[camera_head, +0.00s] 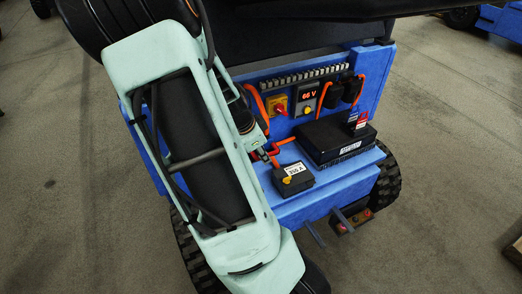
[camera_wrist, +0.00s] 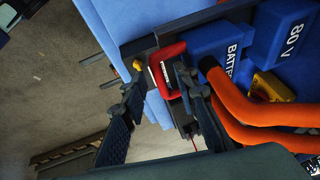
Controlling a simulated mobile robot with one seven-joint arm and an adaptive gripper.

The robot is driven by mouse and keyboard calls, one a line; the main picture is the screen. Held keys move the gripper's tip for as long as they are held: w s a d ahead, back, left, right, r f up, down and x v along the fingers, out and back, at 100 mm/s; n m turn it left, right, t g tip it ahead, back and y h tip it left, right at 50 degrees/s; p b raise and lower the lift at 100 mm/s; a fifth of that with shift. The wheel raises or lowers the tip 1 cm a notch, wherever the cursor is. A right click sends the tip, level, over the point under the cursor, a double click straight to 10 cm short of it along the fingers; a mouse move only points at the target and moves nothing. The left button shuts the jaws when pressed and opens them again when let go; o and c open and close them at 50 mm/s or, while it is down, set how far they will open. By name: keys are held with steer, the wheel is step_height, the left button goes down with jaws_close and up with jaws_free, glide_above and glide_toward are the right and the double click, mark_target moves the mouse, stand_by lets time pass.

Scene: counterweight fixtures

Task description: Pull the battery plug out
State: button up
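The battery plug shows in the wrist view as a blue housing (camera_wrist: 215,48) with part of the word "BATTERY", beside a red handle (camera_wrist: 168,68) with a white label. A blue "80 V" block (camera_wrist: 283,32) sits next to it. Thick orange cables (camera_wrist: 245,115) run from there to the lower right. My gripper (camera_wrist: 159,80) is open, its two dark fingers apart. The red handle lies around the gap between the fingertips; whether a finger touches it I cannot tell. In the head view my gripper (camera_head: 265,150) is small and partly hidden by my arm, at the blue vehicle's left side.
The blue vehicle (camera_head: 318,200) carries a black box (camera_head: 335,140), a smaller "355 A" box (camera_head: 293,178), a red-yellow switch (camera_head: 278,105) and a display (camera_head: 308,95) reading about 66 V. Orange cables loop near my gripper.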

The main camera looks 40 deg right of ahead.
steer(key=v, duration=1.2)
stand_by(0.6)
